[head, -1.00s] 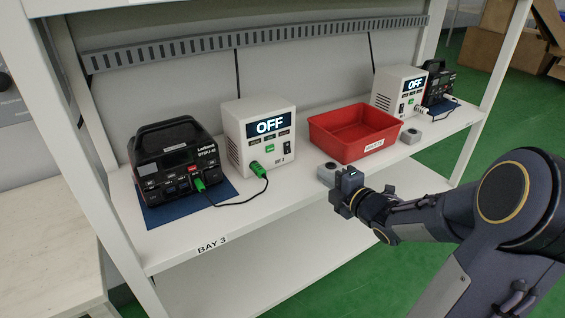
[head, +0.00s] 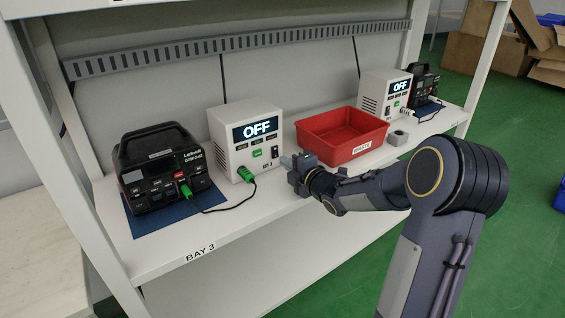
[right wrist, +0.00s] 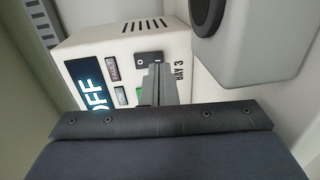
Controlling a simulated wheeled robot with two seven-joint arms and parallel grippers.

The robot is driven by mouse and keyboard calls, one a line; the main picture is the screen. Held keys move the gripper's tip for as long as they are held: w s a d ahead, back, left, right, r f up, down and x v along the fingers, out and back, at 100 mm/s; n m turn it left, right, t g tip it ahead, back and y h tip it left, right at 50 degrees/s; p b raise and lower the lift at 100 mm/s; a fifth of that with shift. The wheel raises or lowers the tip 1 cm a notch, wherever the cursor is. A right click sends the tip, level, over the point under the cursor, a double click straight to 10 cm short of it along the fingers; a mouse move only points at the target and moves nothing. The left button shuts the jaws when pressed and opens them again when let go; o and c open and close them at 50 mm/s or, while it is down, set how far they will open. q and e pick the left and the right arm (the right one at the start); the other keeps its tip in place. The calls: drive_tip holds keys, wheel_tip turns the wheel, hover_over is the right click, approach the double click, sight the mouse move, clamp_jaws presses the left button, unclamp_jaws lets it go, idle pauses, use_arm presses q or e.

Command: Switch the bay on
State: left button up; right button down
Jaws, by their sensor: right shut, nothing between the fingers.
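The white bay 3 unit (head: 228,152) stands on the shelf, its display (head: 257,129) reading OFF. A green plug (head: 246,174) sits in its front and a cable runs to the black power station (head: 155,170). The unit's black rocker switch (right wrist: 148,57) shows in the right wrist view. My right gripper (head: 286,160) is shut and empty, just right of the unit's front. In the right wrist view its fingertips (right wrist: 158,72) overlap the switch's lower edge; I cannot tell whether they touch. My left gripper is out of view.
A red bin (head: 345,150) stands right of the unit. A second white unit (head: 372,92), also reading OFF, and another power station (head: 425,80) stand at the far right.

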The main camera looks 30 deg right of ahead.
drive_tip(key=shift+w+a+f, duration=0.1)
drive_tip(key=shift+w+a, duration=0.05)
drive_tip(key=shift+w, duration=1.05)
drive_tip(key=shift+w+f+b, duration=0.1)
drive_tip(key=shift+f+b, duration=0.25)
drive_tip(key=shift+b, duration=0.75)
drive_tip(key=shift+r, duration=0.35)
drive_tip(key=shift+s+d+r+p, duration=0.2)
drive_tip(key=shift+s+p, duration=0.1)
drive_tip(key=shift+s, duration=1.65)
drive_tip(key=shift+s+d+r+p, duration=0.15)
drive_tip(key=shift+s+p, duration=0.15)
drive_tip(key=shift+s, duration=1.65)
drive_tip(key=shift+f, duration=0.1)
